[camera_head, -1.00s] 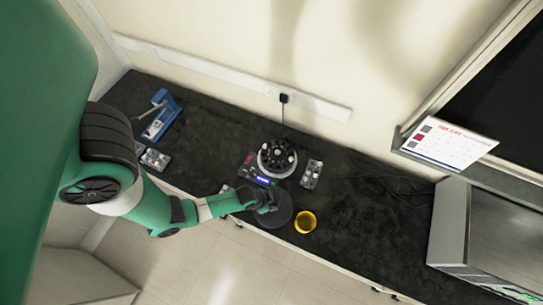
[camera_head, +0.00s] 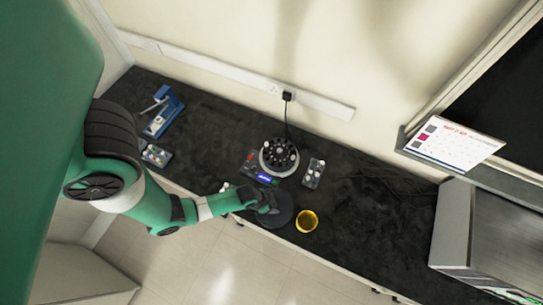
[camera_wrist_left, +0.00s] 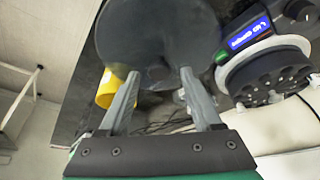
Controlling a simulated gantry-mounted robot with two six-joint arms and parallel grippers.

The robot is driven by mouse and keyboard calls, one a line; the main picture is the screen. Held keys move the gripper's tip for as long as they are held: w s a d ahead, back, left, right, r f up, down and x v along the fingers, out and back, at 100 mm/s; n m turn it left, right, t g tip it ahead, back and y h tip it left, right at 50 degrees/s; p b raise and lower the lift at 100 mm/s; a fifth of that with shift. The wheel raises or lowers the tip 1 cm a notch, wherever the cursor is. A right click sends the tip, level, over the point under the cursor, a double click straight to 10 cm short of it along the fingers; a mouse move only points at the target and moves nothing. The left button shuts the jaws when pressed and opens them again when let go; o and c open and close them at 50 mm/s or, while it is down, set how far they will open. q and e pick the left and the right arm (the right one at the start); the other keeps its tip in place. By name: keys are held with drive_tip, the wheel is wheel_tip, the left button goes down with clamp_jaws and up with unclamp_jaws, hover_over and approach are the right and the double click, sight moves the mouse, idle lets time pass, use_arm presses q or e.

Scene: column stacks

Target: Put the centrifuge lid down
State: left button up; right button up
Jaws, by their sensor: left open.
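The centrifuge lid (camera_head: 284,212), a dark grey round disc, lies flat at the bench's front edge, left of a yellow container. In the left wrist view the lid (camera_wrist_left: 158,28) fills the top middle. My left gripper (camera_head: 272,205) is at the lid, covering part of it. In the wrist view its two fingers (camera_wrist_left: 159,74) are spread apart, with the lid's small knob between or just beyond their tips; contact cannot be told. The centrifuge (camera_head: 279,157) stands open behind the lid, its black rotor showing and its display lit blue. My right gripper is not in view.
The yellow container (camera_head: 307,221) stands close beside the lid. A tube rack (camera_head: 314,173) is right of the centrifuge. A blue device (camera_head: 163,113) and another rack (camera_head: 156,155) are at the left. The black bench (camera_head: 370,225) is mostly clear at right, with thin cables behind.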

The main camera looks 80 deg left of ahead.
use_arm(q)
drive_tip(key=p+v, duration=0.3)
drive_tip(key=v, duration=0.8)
drive_tip(key=shift+r+p, duration=0.2)
drive_tip(key=shift+p, duration=0.2)
drive_tip(key=shift+s, duration=0.15)
